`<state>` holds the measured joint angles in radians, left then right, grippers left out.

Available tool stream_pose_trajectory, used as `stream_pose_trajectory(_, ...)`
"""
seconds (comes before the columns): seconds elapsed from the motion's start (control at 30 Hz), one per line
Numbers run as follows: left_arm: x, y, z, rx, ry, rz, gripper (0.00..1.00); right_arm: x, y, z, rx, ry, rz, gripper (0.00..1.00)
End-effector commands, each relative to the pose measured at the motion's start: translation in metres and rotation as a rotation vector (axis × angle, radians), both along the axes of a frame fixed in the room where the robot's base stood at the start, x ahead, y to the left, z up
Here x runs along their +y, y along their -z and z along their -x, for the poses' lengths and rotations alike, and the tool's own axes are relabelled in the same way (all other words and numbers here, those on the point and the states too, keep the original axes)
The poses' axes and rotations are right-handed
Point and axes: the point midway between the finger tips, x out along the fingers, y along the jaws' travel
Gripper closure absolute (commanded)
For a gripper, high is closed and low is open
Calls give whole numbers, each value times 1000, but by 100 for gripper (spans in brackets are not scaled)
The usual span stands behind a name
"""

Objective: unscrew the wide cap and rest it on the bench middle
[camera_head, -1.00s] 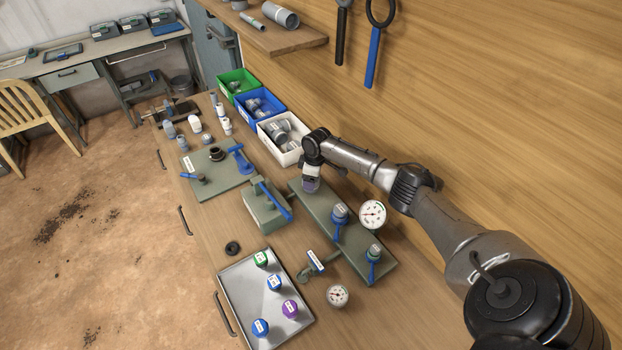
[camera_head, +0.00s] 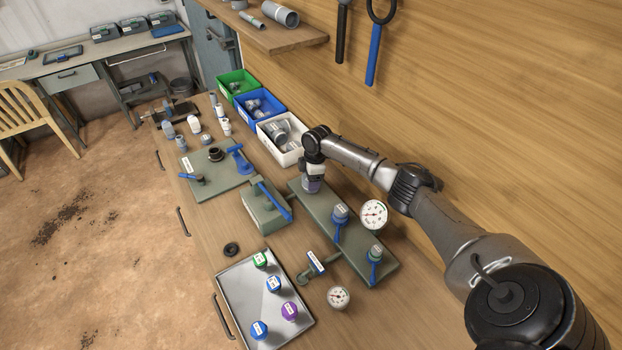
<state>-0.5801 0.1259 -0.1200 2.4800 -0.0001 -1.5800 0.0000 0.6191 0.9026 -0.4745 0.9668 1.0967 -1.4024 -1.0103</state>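A green manifold plate (camera_head: 328,222) lies on the bench and carries a row of upright capped ports. Two grey caps, the middle one (camera_head: 340,212) and the near one (camera_head: 375,251), sit upright on ports with blue valve handles. My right gripper (camera_head: 312,182) points down over the far end of the plate. A grey cap-like piece (camera_head: 312,187) shows at its fingertips, probably the wide cap; the fingers hide most of it. I cannot tell whether the fingers are closed on it or whether it is lifted. My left gripper is out of view.
A metal tray (camera_head: 234,300) with several coloured caps lies at the near left. Pressure gauges (camera_head: 374,213) (camera_head: 338,297) and a green block with a blue lever (camera_head: 266,208) are close by. Bins (camera_head: 282,131) stand at the wall. Bare bench (camera_head: 276,240) lies between block and tray.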

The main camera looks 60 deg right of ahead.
Motion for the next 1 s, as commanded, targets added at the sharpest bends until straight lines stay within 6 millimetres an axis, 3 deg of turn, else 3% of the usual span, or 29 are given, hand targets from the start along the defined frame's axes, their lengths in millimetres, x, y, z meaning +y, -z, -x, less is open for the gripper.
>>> stream_pose_trajectory(0.27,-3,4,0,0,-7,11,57,0,4,1,4,-37,2,61)
stream_pose_trajectory(0.63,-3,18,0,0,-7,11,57,0,4,1,4,-367,1,61)
stream_pose_trajectory(0.97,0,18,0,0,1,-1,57,0,3,1,5,-397,1,61)
stream_pose_trajectory(1.0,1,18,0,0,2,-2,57,0,3,1,5,-397,1,29)
